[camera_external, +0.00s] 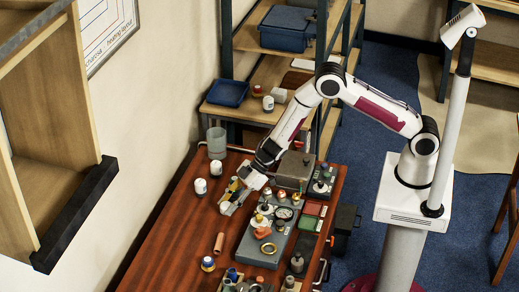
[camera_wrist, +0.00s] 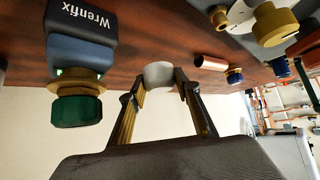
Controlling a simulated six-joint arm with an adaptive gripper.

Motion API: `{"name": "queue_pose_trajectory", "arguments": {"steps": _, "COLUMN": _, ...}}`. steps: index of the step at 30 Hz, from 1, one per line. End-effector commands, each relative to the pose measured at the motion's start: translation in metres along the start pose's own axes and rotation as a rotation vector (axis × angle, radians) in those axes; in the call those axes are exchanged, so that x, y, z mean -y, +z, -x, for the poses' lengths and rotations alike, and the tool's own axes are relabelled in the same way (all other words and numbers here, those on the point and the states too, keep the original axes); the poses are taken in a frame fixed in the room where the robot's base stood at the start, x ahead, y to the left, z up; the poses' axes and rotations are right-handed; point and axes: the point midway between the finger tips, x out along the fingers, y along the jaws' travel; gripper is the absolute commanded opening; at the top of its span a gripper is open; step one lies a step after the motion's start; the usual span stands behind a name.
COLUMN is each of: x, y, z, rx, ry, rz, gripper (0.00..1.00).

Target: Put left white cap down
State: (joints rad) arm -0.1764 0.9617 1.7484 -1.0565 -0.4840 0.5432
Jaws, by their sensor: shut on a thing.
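A small white cap (camera_wrist: 158,74) sits between the fingertips of my gripper (camera_wrist: 160,84) in the wrist view, and the fingers are shut on it. The cap is close to the brown table top; I cannot tell whether it touches it. In the camera_external view my gripper (camera_external: 230,203) is low over the left half of the table, left of the grey manifold plate (camera_external: 250,246). The cap is too small there to make out.
A dark "Wrenfix" device (camera_wrist: 80,38) with a green knob is close by. The table's left strip (camera_external: 172,235) is clear.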

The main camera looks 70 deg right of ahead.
Motion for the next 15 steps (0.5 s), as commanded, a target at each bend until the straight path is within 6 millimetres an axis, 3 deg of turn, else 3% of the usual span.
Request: {"name": "queue_pose_trajectory", "arguments": {"steps": 15, "x": 0.0002, "y": 0.0072, "z": -0.0068, "rx": 0.001, "ry": -0.001, "rz": 0.001, "gripper": 0.15}}
